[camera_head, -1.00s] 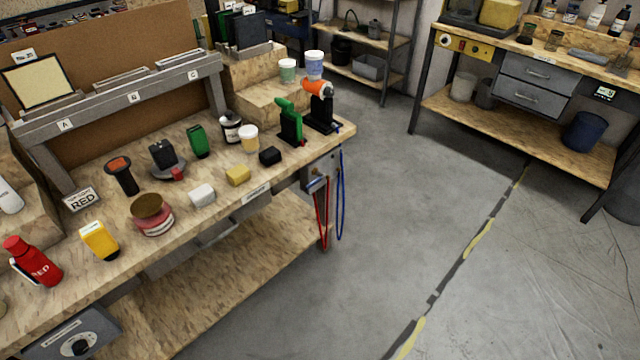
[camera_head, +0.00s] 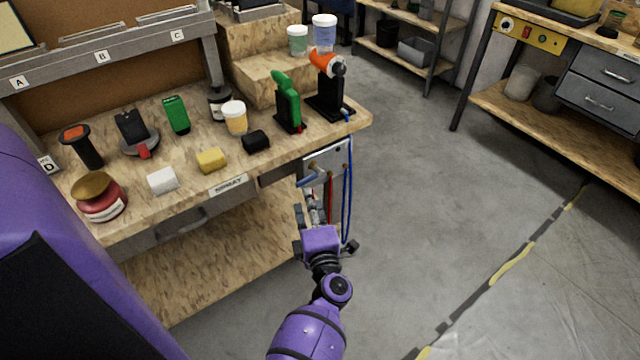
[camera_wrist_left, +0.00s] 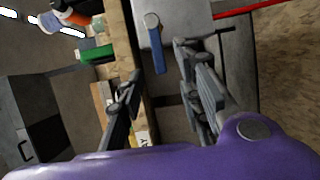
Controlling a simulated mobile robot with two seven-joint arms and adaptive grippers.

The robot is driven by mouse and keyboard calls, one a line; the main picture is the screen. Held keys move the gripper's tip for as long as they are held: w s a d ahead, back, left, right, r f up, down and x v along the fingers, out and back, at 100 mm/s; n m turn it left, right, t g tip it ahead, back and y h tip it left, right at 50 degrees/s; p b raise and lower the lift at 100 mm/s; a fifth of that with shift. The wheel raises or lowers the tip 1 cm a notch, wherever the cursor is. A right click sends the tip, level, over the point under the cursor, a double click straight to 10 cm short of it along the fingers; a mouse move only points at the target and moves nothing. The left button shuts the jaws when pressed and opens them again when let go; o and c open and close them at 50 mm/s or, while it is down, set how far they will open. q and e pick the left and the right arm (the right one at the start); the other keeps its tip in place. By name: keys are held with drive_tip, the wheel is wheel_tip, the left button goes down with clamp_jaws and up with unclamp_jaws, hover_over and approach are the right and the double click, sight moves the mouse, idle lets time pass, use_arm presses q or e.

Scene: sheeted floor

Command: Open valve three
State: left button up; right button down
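A pale valve panel (camera_head: 335,157) is mounted on the end of the workbench, with a blue valve lever (camera_head: 308,179) at its left and red and blue hoses hanging from it. I cannot read valve numbers, so I cannot tell which is valve three. My left gripper (camera_head: 313,203) is just below the panel, reaching up toward the blue lever. In the left wrist view, the blue lever (camera_wrist_left: 155,43) stands out from the panel (camera_wrist_left: 183,22) between the lines of the two open fingers (camera_wrist_left: 157,66). Contact is not visible. My right gripper is out of view.
The wooden workbench (camera_head: 230,190) holds several items, including a green tool (camera_head: 287,100) and an orange-and-black device (camera_head: 328,85) near the panel. A red hose (camera_head: 331,197) and a blue hose (camera_head: 347,200) hang beside my gripper. Open floor (camera_head: 430,200) lies to the right.

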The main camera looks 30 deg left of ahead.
sight(304, 183)
use_arm(q)
drive_tip(key=x, duration=0.6)
drive_tip(key=shift+w+a, duration=0.15)
clamp_jaws()
